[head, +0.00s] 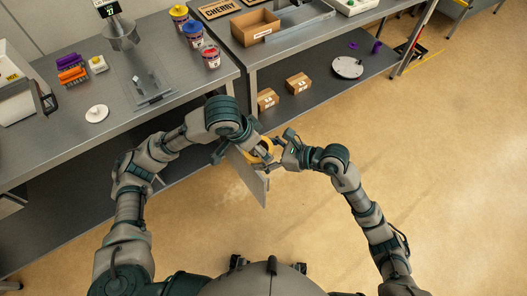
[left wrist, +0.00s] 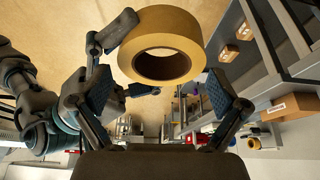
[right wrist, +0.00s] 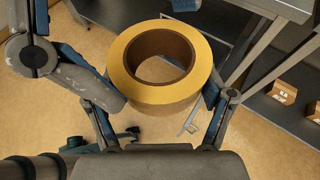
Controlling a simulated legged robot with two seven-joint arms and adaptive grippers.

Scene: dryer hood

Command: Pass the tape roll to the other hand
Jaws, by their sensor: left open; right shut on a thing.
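The yellow-tan tape roll (head: 262,149) is held in the air between my two hands, in front of the benches. My right gripper (right wrist: 165,103) is shut on the tape roll (right wrist: 162,72), with a finger at each side of its outer wall. My left gripper (left wrist: 160,95) is open, its two pads apart, facing the tape roll (left wrist: 162,48). In the left wrist view the roll sits just beyond the fingertips, with a right gripper finger at its left side. In the head view my left gripper (head: 238,150) is partly hidden by its own wrist.
Two steel benches stand ahead. The left bench (head: 150,45) bears paint cans (head: 193,33) and a white disc (head: 97,113). The right bench bears a cardboard box (head: 255,27), with small cartons (head: 298,83) on its lower shelf. The floor at right is clear.

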